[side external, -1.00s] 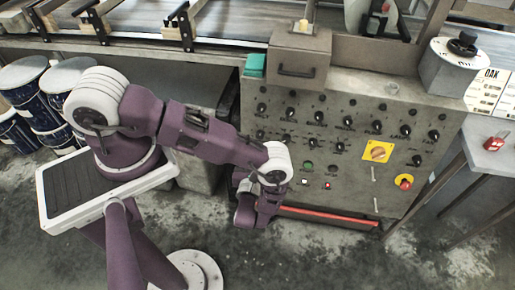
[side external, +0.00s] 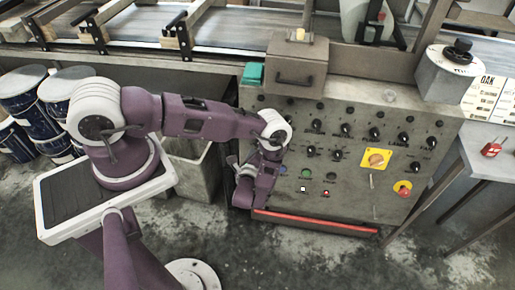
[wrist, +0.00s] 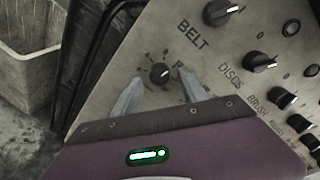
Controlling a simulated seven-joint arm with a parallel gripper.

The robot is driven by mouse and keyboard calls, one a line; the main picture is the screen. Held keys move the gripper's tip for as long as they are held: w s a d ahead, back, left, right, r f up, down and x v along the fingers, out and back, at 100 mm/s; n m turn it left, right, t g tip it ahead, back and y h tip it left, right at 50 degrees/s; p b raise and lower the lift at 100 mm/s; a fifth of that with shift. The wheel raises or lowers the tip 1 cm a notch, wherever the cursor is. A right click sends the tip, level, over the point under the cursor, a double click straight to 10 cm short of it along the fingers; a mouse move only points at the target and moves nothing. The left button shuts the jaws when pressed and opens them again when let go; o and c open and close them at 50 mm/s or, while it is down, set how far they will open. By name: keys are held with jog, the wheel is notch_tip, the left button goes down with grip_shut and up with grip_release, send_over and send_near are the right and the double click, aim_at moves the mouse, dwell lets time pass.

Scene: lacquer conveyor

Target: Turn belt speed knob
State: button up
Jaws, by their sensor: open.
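In the wrist view, a small black knob (wrist: 160,73) with a white pointer line and a ring of scale marks sits on the grey panel. The word BELT is printed between it and a larger black knob (wrist: 222,12) at the top. My gripper (wrist: 158,77) is open, with one pale finger to the left of the small knob and one to its right. I cannot tell whether either finger touches it. In the side external view, my arm's end is at the left part of the control panel (side external: 350,190) and hides the knobs there.
More knobs, such as the DISCS knob (wrist: 260,62), run to the right. A grey bin (wrist: 30,45) stands at the left.

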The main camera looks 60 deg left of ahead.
jog(key=shift+w+a, duration=0.2)
grip_shut()
jog(key=shift+d+m, duration=0.1)
jog(key=shift+m, duration=0.2)
jog(key=m+y, duration=0.1)
jog(key=m, duration=1)
jog(key=shift+f, duration=0.2)
jog(key=shift+m, duration=0.4)
dwell(0.3)
grip_release()
